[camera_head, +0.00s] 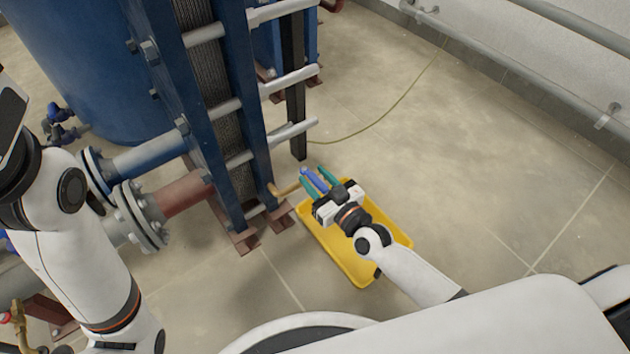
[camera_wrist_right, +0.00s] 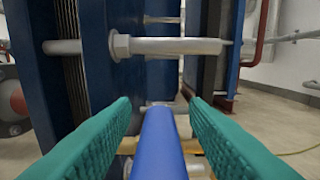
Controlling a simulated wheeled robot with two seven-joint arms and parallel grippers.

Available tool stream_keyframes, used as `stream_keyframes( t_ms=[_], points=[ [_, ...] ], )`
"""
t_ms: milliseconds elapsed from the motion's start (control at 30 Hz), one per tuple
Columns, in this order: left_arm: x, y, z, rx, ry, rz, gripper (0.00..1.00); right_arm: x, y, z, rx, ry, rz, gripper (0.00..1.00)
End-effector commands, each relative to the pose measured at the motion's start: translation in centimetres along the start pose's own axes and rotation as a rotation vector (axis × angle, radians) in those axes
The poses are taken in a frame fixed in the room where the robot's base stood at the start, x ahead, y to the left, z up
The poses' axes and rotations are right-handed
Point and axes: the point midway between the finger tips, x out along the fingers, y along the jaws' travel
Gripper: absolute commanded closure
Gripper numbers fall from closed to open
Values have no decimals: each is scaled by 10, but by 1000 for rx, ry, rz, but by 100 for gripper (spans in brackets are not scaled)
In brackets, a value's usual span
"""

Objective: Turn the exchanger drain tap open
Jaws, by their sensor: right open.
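The drain tap has a blue lever handle (camera_head: 314,181) on a brass pipe (camera_head: 286,189) at the foot of the plate exchanger (camera_head: 176,95). My right gripper (camera_head: 318,178) is open, with its green fingers on either side of the blue handle. In the right wrist view the blue handle (camera_wrist_right: 158,145) runs lengthwise between the two green fingers (camera_wrist_right: 160,118), with a visible gap on each side. The tap's body is mostly hidden behind the handle. My left arm shows at the left of the head view, but its gripper is out of view.
A yellow tray (camera_head: 345,262) lies on the floor under my right gripper. Blue and red flanged pipes (camera_head: 150,157) stand left of the exchanger. Metal tie bars (camera_head: 290,85) stick out above the tap. A thin green hose (camera_head: 390,112) crosses open floor to the right.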

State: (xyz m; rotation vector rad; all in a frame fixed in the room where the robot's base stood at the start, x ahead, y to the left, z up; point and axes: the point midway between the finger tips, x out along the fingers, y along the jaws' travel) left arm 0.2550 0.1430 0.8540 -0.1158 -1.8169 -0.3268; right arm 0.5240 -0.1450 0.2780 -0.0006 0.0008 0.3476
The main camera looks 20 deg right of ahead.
Motion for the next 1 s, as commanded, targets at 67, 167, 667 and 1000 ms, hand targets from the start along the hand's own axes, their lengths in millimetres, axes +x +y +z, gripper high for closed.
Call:
stream_keyframes(
  t_ms=[67,167,667,1000],
  points=[
    [0,0,2,1,-6,-2,75,4,0,0,0,-1,-1,59],
    [1,-1,2,1,-8,-3,75,6,0,0,0,-1,0,59],
    [2,-1,2,0,-8,-3,75,6,0,0,0,0,0,100],
    [4,0,2,0,-10,-2,75,0,-2,1,-2,2,1,100]
  ],
)
